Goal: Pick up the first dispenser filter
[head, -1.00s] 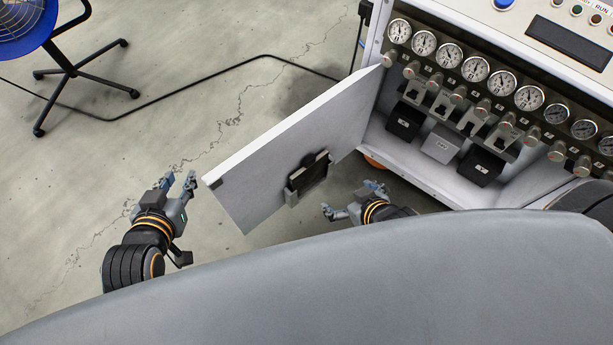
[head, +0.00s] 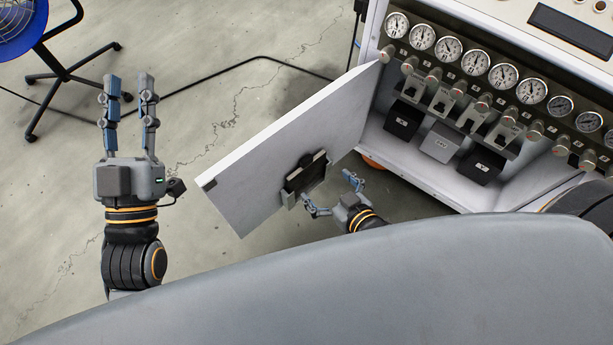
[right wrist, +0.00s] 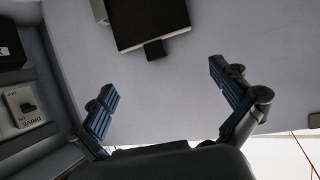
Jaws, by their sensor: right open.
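A dark flat block (head: 308,174), which may be the dispenser filter, sits in a holder on the inner face of the open white cabinet door (head: 248,185). In the right wrist view the block (right wrist: 148,20) is at the top, beyond the fingertips. My right gripper (head: 326,187) is open and empty beside the block's lower right; its spread fingers (right wrist: 165,82) have only the pale door between them. I cannot tell whether a finger touches the holder. My left gripper (head: 129,88) is open and empty over the floor, left of the door.
The cabinet holds a row of gauges (head: 448,50), small valves and several switch boxes; one black box (head: 402,120) is nearest the door. A blue fan (head: 22,25) on a black stand and a black cable lie at left. A grey surface (head: 400,280) fills the front.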

